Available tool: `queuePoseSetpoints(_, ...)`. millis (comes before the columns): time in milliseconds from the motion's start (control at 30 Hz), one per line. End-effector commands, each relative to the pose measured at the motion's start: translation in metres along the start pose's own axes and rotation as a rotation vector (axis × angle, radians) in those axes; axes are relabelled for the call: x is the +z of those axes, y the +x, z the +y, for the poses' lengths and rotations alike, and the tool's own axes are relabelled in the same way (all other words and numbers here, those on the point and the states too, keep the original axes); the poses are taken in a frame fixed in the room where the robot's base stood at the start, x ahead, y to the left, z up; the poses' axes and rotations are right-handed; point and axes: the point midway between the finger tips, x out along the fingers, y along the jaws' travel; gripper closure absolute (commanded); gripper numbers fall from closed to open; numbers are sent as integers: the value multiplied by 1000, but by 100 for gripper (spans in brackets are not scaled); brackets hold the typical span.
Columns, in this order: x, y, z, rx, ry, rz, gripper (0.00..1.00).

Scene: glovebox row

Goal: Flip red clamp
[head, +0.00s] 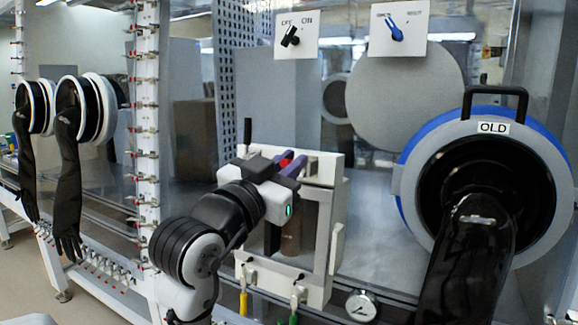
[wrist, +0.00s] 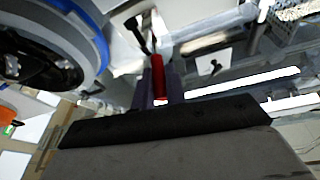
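The red clamp (head: 286,158) shows as a small red grip at the top of the white framed door in the head view, partly hidden by my gripper. In the wrist view the red clamp (wrist: 159,80) is a red handle between the two fingers. My gripper (head: 284,165) has purple-grey fingers and is at the clamp. In the wrist view my gripper (wrist: 160,76) has its fingers close along both sides of the red handle, with no clear gap, so it looks shut on it.
A blue-rimmed round port labelled OLD (head: 493,128) with a black glove stands at right. A black-handled switch (head: 290,37) and a blue-handled switch (head: 394,28) are above. A pressure gauge (head: 361,305) is below. Black gloves (head: 68,165) hang at left.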

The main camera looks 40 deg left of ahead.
Motion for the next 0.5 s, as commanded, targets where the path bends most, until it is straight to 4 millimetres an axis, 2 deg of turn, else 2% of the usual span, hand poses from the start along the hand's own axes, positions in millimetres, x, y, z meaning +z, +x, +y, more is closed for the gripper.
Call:
queuePoseSetpoints(33,0,0,0,1,0,0,82)
queuePoseSetpoints(167,0,0,0,1,0,-1,65)
queuePoseSetpoints(500,1,-5,0,-1,0,0,65)
